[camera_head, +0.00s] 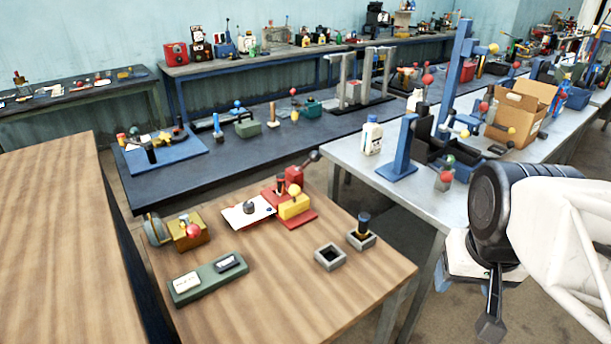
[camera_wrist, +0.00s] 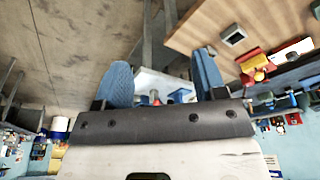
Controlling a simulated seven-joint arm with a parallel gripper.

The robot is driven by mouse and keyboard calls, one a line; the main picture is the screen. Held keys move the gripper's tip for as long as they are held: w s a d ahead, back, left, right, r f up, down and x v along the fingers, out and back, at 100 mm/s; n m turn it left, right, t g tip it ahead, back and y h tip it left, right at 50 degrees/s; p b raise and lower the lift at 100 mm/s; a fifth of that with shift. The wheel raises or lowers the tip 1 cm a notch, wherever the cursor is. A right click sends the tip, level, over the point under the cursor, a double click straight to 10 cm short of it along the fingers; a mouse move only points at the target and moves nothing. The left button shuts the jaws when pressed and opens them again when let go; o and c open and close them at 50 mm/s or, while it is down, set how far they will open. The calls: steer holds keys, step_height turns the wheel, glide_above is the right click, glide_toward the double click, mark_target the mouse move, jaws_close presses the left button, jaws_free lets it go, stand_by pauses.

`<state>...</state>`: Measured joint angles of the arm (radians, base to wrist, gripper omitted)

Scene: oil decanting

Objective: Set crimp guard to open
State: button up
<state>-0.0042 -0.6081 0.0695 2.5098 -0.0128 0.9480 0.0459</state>
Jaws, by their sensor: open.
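A red-based device with a yellow block (camera_head: 294,206) stands on the wooden table, with a red block and a dark lever behind it. It looks like the crimp station, but I cannot tell which part is the guard or how it is set. A white plate with a red edge (camera_head: 240,216) lies against its left side. The device also shows at the right of the wrist view (camera_wrist: 256,65). My gripper (camera_wrist: 163,82) is open and empty, its blue fingertips wide apart. In the head view it hangs at the right (camera_head: 490,322), off the table and well away from the device.
The wooden table (camera_head: 300,300) also holds a brass-coloured box with a red knob (camera_head: 188,232), a green tray (camera_head: 208,278), an empty square socket (camera_head: 330,257) and a socket with a black-topped peg (camera_head: 362,232). A metal bench (camera_head: 345,160) with a blue stand (camera_head: 400,150) lies behind.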

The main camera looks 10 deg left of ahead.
steer(key=w+a+r+m+g, duration=0.1)
steer(key=w+a+r, duration=0.1)
steer(key=w, duration=0.4)
steer(key=w+a+r+m, duration=0.1)
steer(key=w+a, duration=0.2)
steer(key=w, duration=0.4)
steer(key=m+g+h, duration=0.2)
steer(key=m+g, duration=0.1)
steer(key=m, duration=0.1)
glide_above(294, 187)
steer(key=w, duration=0.1)
steer(key=f, duration=1.2)
steer(key=shift+a+f, duration=0.35)
steer(key=shift+f, duration=0.05)
steer(key=shift+w+a+f, duration=0.3)
steer(key=shift+a, duration=0.15)
steer(key=shift+x, duration=3.95)
